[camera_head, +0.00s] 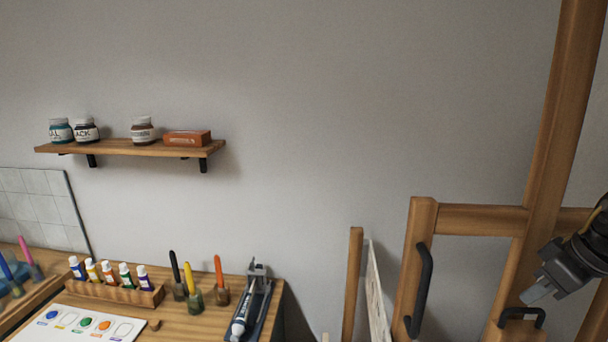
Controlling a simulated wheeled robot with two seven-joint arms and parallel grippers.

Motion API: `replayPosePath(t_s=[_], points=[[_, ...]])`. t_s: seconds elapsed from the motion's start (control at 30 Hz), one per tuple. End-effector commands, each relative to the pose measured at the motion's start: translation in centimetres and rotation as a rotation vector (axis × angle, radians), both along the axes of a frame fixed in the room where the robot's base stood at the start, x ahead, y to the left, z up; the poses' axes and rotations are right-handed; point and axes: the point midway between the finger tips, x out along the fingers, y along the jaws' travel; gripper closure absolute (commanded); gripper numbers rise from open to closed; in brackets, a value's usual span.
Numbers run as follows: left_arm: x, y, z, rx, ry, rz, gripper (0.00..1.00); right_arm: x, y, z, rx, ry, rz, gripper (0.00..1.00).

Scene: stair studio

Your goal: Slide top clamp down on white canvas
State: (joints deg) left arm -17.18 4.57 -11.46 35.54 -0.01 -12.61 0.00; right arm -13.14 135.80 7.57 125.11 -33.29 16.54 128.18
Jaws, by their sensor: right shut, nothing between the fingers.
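The wooden easel (541,120) stands at the right, with a tall upright post and a crossbar. A wooden block with a black handle (522,314) sits low on the post at the bottom edge; I cannot tell whether it is the top clamp. My right gripper (537,293) comes in from the right edge, its fingers shut and empty, just above that handle in the picture. I cannot tell whether they touch. A white panel (376,295) shows nearly edge-on left of the easel; whether it is the white canvas is unclear. My left gripper is out of view.
Another black handle (422,285) is on the easel's left upright. A desk (188,325) at lower left holds paint tubes (107,272), brushes and a palette sheet (80,322). A wall shelf (135,147) carries jars and a box. The middle wall area is clear.

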Motion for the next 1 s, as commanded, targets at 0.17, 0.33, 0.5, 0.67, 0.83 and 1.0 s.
replayPosePath(t_s=[0.17,0.33,0.5,0.67,0.83,1.0], points=[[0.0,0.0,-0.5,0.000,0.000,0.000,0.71,0.0,0.0,-0.5,0.000,0.000,0.000,1.00],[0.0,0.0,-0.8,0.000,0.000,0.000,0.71,0.0,0.0,-0.8,0.000,0.000,0.000,1.00],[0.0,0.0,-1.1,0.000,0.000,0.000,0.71,0.0,0.0,-1.2,0.000,0.000,0.000,1.00],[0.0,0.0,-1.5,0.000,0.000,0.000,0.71,0.0,0.0,-1.5,0.000,0.000,0.000,1.00],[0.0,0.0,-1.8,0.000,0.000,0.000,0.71,0.0,0.0,-1.9,0.000,0.001,0.000,1.00],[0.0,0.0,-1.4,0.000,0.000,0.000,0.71,0.0,0.0,-1.4,0.000,0.000,0.000,1.00]])
